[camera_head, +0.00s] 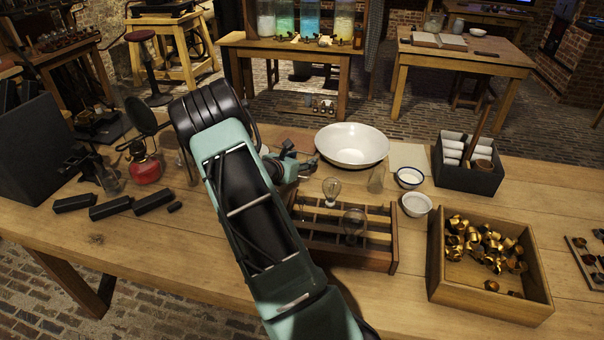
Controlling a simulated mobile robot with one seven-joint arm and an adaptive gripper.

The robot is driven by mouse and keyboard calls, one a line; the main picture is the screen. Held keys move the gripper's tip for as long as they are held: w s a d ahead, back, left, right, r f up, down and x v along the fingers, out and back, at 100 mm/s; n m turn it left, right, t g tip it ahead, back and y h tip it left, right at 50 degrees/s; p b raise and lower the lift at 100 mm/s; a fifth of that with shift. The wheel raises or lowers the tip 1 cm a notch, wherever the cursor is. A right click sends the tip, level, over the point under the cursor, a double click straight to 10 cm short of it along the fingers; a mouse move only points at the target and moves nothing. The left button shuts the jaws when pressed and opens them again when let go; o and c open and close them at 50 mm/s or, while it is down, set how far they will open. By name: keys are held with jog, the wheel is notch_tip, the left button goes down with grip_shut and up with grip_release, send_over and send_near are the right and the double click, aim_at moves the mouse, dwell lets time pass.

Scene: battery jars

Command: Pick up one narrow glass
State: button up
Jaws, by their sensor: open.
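My gripper (300,166) is small and dark in this view, partly behind my arm, left of the glass and below the large white basin. It is open, and I see nothing held. A clear gap lies between it and the narrow glass.
A wooden rack (384,262) with glass bulbs stands in front of the glass. A white basin (352,145) is behind it, and small bowls (410,177) are at its right. A box of brass caps (437,278) and a dark divided box (469,181) stand further right.

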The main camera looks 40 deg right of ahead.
grip_shut()
jog(key=shift+r, duration=0.15)
dwell(0.4)
